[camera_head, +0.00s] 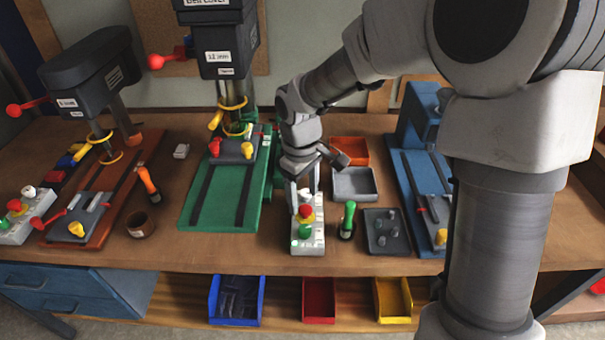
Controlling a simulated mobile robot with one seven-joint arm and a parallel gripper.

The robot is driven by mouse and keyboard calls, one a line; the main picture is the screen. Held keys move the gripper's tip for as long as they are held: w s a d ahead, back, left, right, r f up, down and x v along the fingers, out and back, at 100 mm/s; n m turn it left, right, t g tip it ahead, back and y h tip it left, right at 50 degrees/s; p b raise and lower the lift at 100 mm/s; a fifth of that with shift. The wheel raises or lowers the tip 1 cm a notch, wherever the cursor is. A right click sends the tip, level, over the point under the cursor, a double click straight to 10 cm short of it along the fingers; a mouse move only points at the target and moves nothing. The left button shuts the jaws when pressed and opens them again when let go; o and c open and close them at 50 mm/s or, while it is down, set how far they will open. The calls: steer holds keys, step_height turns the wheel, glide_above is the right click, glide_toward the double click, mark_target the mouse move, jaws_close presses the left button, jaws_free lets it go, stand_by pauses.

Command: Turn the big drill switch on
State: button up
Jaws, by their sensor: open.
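The big drill (216,45) stands left of centre on a green base (215,182), with a dark head and red and yellow knobs. A pale switch box (300,246) sits to the right of this base, near the table's front edge. It carries a red button (305,211) with a yellow ring and a green button (305,230) in front. My gripper (303,196) points down just above the back of this box, close to the red button. Whether a finger touches the box cannot be told.
A smaller drill (92,70) on a red-brown base and another switch box (22,228) stand at left. A green-handled tool (348,218), a dark tray (387,232) and a grey bin (355,184) are right of the near box. A blue machine (408,160) stands behind my arm.

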step_height(320, 180, up, 6)
steer(key=shift+s+a+f, duration=0.1)
stand_by(0.4)
steer(key=s+d+r+m+t, duration=0.2)
steer(key=s+d+r+m, duration=0.3)
steer(key=s, duration=0.4)
steer(key=s+d+r+m+t, duration=0.3)
steer(key=s+d+r+m, duration=0.2)
steer(key=s+d, duration=0.3)
steer(key=shift+s+r, duration=0.15)
steer(key=shift+s, duration=0.5)
